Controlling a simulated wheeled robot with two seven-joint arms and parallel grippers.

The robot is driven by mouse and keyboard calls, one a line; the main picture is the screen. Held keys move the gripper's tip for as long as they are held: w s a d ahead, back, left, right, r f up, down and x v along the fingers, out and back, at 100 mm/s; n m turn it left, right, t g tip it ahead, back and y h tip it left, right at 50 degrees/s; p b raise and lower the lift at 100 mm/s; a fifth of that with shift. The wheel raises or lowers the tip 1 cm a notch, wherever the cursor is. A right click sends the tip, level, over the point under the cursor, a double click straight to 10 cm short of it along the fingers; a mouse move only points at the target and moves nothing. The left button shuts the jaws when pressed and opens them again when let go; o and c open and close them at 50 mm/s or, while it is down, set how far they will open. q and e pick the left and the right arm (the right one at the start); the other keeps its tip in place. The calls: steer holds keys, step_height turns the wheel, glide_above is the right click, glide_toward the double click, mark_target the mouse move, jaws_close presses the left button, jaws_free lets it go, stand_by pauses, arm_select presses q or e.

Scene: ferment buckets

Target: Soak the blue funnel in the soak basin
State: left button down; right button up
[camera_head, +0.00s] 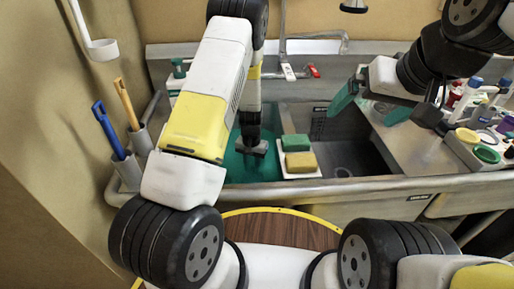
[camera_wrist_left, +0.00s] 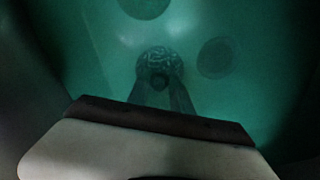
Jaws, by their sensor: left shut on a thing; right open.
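The soak basin (camera_head: 235,168) is the left sink bowl and looks teal inside. My left gripper (camera_head: 252,148) reaches down into it. In the left wrist view its fingers (camera_wrist_left: 162,95) close in on a round, patterned dark thing (camera_wrist_left: 158,62), seen against teal. The teal tint hides its own colour, and I cannot tell whether it is the blue funnel. I make out no blue funnel elsewhere. My right gripper (camera_head: 372,104) is open and empty, with its green fingers spread above the right side of the sink.
A white tray with a green sponge (camera_head: 295,142) and a yellow sponge (camera_head: 300,162) sits between the bowls. The right bowl (camera_head: 345,150) looks empty. The faucet (camera_head: 300,45) stands behind. Brushes (camera_head: 108,130) stand at left; bottles and a caddy (camera_head: 480,150) crowd the right counter.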

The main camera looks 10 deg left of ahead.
arm_select(q)
steer(key=shift+f, duration=0.45)
stand_by(0.5)
jaws_free()
stand_by(0.4)
steer(key=shift+r, duration=0.15)
stand_by(0.4)
steer(key=shift+r, duration=0.85)
steer(key=shift+r, duration=0.1)
steer(key=shift+r, duration=0.9)
steer(key=shift+r, duration=0.1)
steer(key=shift+r, duration=0.9)
